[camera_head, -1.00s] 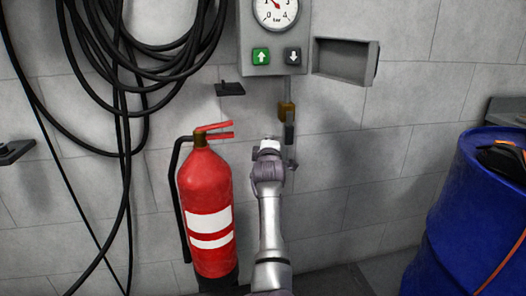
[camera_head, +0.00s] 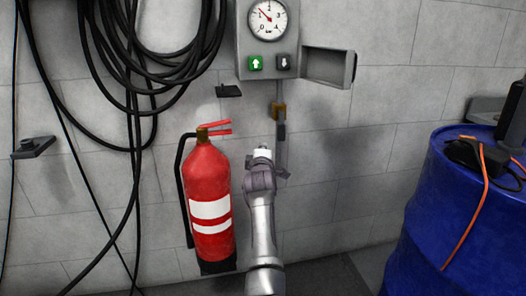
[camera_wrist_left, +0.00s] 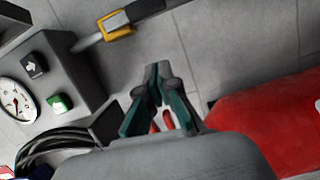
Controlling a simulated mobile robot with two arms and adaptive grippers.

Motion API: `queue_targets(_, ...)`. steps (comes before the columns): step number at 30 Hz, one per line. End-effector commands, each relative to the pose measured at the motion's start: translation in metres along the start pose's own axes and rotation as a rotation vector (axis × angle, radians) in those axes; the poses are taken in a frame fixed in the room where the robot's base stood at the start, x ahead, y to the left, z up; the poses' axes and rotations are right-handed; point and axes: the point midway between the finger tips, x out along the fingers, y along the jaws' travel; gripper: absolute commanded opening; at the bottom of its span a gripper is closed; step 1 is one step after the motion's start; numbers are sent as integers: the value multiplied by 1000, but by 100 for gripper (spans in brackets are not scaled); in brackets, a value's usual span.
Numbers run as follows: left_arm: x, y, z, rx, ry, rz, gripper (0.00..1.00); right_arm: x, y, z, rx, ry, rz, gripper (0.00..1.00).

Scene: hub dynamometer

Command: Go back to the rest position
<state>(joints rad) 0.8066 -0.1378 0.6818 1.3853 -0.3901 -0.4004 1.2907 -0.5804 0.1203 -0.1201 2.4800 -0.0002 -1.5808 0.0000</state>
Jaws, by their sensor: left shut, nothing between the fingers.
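My left gripper (camera_head: 262,153) is in front of the wall, just right of the red fire extinguisher (camera_head: 210,195). It is below the gauge box (camera_head: 267,62) with its green and dark arrow buttons. In the left wrist view the gripper's teal fingers (camera_wrist_left: 158,72) meet at the tips with nothing between them. A hanging hose end with a brass-coloured collar (camera_head: 279,110) is just above and right of the gripper, apart from it; the collar also shows in the left wrist view (camera_wrist_left: 115,25). My right gripper is not in view.
Black hoses (camera_head: 130,75) hang in coils at the left. A small dark wall bracket (camera_head: 229,91) sits above the extinguisher. An open grey wall box (camera_head: 328,66) is right of the gauge. A blue drum (camera_head: 430,215) stands at the right with dark items and an orange cable on top.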

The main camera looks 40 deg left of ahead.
Motion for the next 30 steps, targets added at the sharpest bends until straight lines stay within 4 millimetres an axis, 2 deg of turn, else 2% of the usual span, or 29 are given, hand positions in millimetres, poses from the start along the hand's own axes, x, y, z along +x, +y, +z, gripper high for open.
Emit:
queue_targets(17,0,-1,0,1,0,-1,0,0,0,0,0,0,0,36)
queue_targets(20,-4,-9,-3,38,-3,-16,0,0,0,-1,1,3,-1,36)
queue_targets(23,-21,-38,-9,172,-22,-69,0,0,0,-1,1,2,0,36)
queue_targets(26,-56,-82,-13,408,-83,-154,0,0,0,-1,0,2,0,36)
queue_targets(29,-109,-132,-9,692,-204,-249,0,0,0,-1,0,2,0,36)
queue_targets(30,-133,-151,-5,801,-267,-283,0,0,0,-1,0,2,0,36)
